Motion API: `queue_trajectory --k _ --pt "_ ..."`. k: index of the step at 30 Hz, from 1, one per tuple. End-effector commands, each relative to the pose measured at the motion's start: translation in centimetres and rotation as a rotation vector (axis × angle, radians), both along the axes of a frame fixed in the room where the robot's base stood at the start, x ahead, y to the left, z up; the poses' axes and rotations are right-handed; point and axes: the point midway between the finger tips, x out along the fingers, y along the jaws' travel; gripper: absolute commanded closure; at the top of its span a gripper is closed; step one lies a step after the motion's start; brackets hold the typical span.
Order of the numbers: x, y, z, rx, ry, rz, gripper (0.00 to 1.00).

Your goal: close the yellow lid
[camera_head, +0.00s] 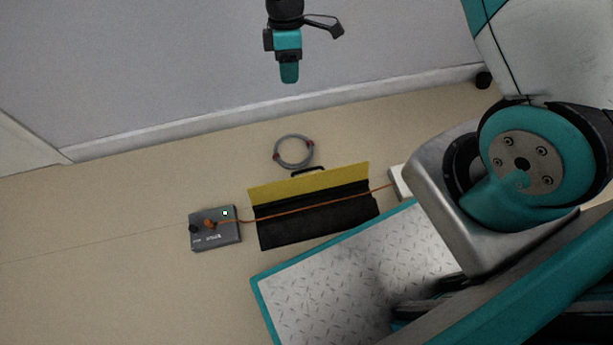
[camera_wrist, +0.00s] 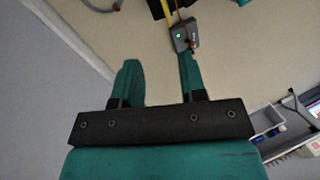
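The yellow lid (camera_head: 290,187) shows in the head view as a yellow panel along the far side of a black case (camera_head: 290,229), whose dark inside is uncovered. A black handle (camera_head: 308,171) sits at the lid's far edge. My gripper (camera_head: 289,76) is above and beyond the lid in the head view, apart from it. In the wrist view my gripper (camera_wrist: 158,70) has its two teal fingers spread with nothing between them. A bit of the yellow lid (camera_wrist: 168,16) shows at the top edge there.
An orange cable (camera_head: 300,208) runs across the case from a grey box (camera_head: 215,238) to a partly hidden white block (camera_head: 398,182). A coiled grey cable (camera_head: 277,148) lies behind the lid. My teal-edged platform is in front; a wall (camera_head: 180,60) stands behind.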

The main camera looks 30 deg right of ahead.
Motion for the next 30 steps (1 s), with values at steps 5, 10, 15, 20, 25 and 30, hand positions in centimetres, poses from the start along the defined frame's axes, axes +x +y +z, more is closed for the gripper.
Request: queue_trajectory --k 5,10,15,20,25,30 --pt "0.4 -1.6 -13.8 0.000 0.046 0.096 0.62" --pt "0.2 -2.3 -18.8 0.003 0.066 0.147 0.62" --pt "-0.2 -2.4 -20.6 0.005 0.072 0.160 0.62" --pt "-1.3 -2.3 -23.3 0.004 0.075 0.160 0.62" --pt "-2.7 -1.9 -27.0 0.004 0.074 0.161 0.62" --pt "-4.2 -1.6 -30.7 0.004 0.074 0.160 0.62"
